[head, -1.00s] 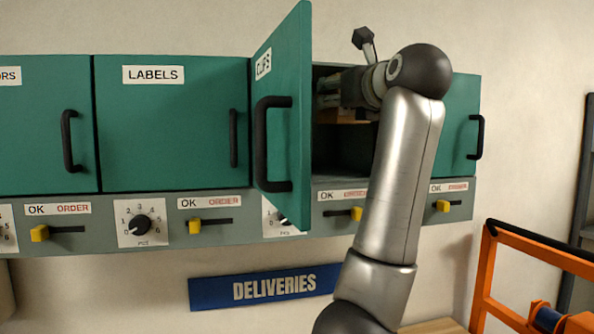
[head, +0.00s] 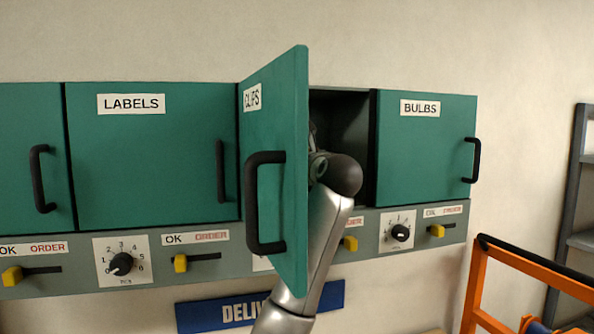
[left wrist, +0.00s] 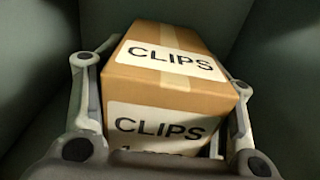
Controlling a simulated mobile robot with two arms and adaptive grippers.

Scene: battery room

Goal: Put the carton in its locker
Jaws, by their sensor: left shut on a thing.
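The carton (left wrist: 190,92) is a brown box with white CLIPS labels, seen in the left wrist view between dark green walls. My left gripper (left wrist: 165,75) is shut on it, one finger along each side. Whether the carton rests on the locker floor cannot be told. In the head view the CLIPS locker (head: 350,125) is open, its green door (head: 285,115) swung outward. My left arm reaches into it from below, behind the door. The door hides the gripper's fingers and the carton there. My right gripper is not in view.
The closed LABELS locker (head: 150,160) is left of the open one and the closed BULBS locker (head: 425,150) right. A strip with dials and yellow sliders (head: 350,244) runs below. An orange frame (head: 475,290) stands at lower right.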

